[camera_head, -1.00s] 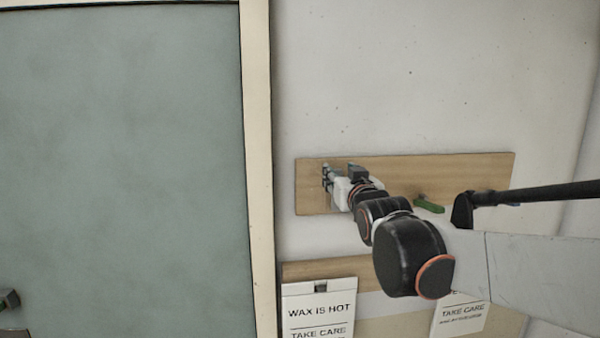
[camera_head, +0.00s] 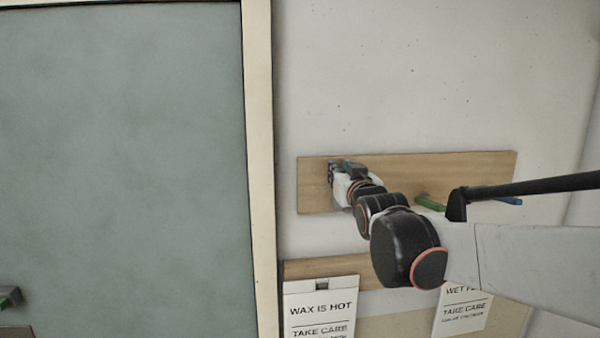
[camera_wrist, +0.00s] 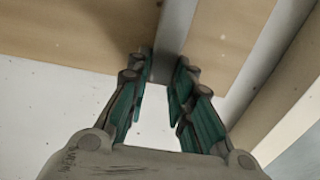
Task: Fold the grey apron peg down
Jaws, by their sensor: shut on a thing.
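The grey apron peg (camera_wrist: 174,28) shows in the wrist view as a grey bar standing out from the wooden board, with its end between my fingertips. My gripper (camera_wrist: 164,68) is shut on it, with one green-padded finger on each side. In the head view my gripper (camera_head: 334,174) is at the left end of the wooden board (camera_head: 400,166). There my gripper and wrist hide the grey peg, so its tilt is hard to tell.
A green peg (camera_head: 431,203) and a blue peg (camera_head: 510,201) are farther right on the board, partly behind my arm. A pale door frame (camera_head: 259,150) stands to the left. Below hang a "WAX IS HOT" sign (camera_head: 320,308) and another sign (camera_head: 462,310).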

